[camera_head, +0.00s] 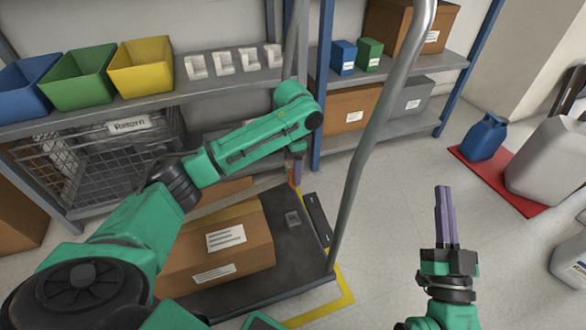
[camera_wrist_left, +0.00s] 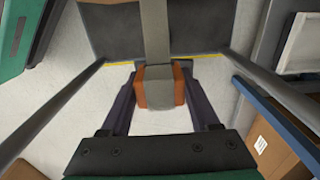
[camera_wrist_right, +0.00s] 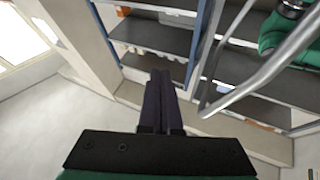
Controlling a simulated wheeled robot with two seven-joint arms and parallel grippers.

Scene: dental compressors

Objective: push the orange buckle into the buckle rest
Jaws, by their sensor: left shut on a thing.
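The orange buckle (camera_wrist_left: 142,92) sits between the fingers of my left gripper (camera_wrist_left: 160,88) in the left wrist view, with a finger against each side. A grey strap (camera_wrist_left: 155,35) runs from it toward the dark cart deck. In the head view my left gripper (camera_head: 296,172) is above the far edge of the cart, and the buckle shows only as a small orange patch. My right gripper (camera_head: 447,217) is shut and empty, over the floor.
A labelled carton (camera_head: 220,250) stands on the cart deck (camera_head: 285,275). The cart's grey handle rail (camera_head: 365,150) rises between my two grippers. Shelves with bins (camera_head: 140,68) stand behind. Jugs (camera_head: 486,137) stand on a red mat at the right.

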